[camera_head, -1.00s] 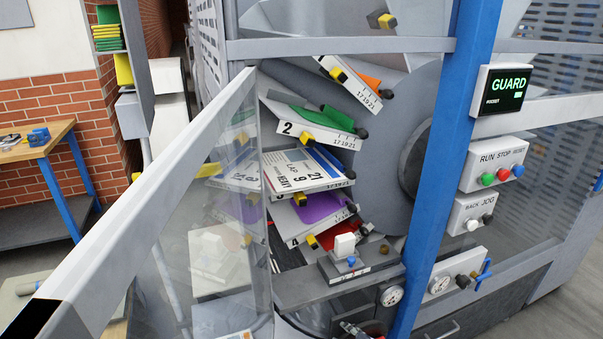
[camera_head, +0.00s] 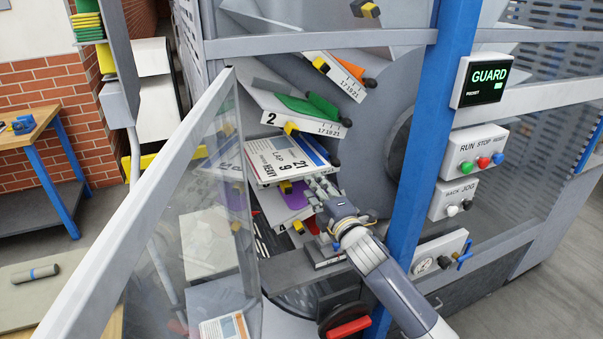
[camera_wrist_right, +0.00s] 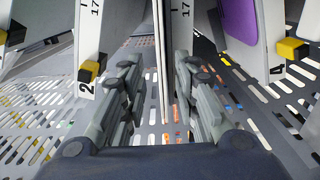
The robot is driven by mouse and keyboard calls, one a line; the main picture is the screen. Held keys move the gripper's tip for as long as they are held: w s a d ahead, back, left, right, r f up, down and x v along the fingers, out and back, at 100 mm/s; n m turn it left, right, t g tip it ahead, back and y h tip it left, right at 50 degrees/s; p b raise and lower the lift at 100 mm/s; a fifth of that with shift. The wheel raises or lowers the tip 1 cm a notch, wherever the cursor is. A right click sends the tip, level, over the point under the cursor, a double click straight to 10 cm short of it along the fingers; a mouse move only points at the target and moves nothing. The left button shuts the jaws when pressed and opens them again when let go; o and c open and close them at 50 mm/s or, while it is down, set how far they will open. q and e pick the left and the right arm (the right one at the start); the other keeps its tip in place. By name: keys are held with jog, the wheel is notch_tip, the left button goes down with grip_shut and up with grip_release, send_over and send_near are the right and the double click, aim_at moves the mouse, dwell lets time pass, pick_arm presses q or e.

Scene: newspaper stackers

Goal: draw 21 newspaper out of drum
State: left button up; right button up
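The newspaper marked 21 (camera_head: 282,158), with "LAP 9" and "HEAVY" on its label, lies on a tilted pocket of the grey drum (camera_head: 372,125). My right gripper (camera_head: 320,186) is at the near right corner of this newspaper, just below its front edge. In the right wrist view, the right gripper (camera_wrist_right: 158,85) has its fingers apart, one on each side of a thin pale edge (camera_wrist_right: 160,50) running between them. I cannot tell whether either finger touches it. My left gripper is not in view.
Pocket 2 (camera_head: 285,118) with a green item is above; a purple item (camera_head: 293,195) is below. The open clear guard door (camera_head: 200,200) stands at left. A blue post (camera_head: 425,150) with control boxes (camera_head: 472,150) rises at right. A red handle (camera_head: 348,328) is below.

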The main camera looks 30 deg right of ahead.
aim_at(305, 173)
jog(key=w, duration=0.2)
jog(key=w+b, duration=0.1)
jog(key=w, duration=0.2)
jog(key=w+b, duration=0.1)
jog(key=w, duration=0.1)
jog(key=shift+w+d+f, duration=0.1)
jog(key=shift+w+d, duration=0.2)
grip_shut()
jog(key=shift+r, duration=0.2)
